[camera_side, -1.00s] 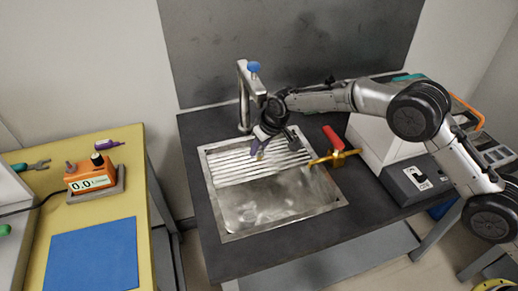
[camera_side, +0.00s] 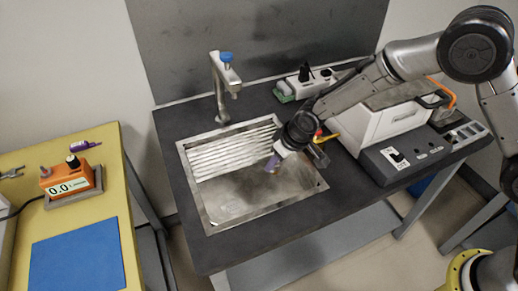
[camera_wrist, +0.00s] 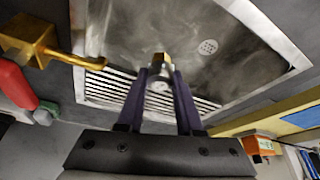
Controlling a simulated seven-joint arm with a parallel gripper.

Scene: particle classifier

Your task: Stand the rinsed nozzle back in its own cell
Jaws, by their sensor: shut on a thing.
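My gripper (camera_side: 272,164) hangs tilted over the sink basin in the side view, its purple fingertips pointing down. In the wrist view my gripper (camera_wrist: 160,78) is shut on a small nozzle (camera_wrist: 158,60) with a brass-coloured end and a pale round face between the fingertips. In the side view the nozzle is too small and covered to make out. A grey tray with several open cells (camera_side: 468,132) is at the far right of the dark bench. I cannot tell which cell is the nozzle's own.
The steel sink (camera_side: 207,222) has a ribbed drainboard at its back and a tall faucet (camera_side: 222,88) behind. A white box machine (camera_side: 385,127) stands right. An orange scale (camera_side: 68,182) is left.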

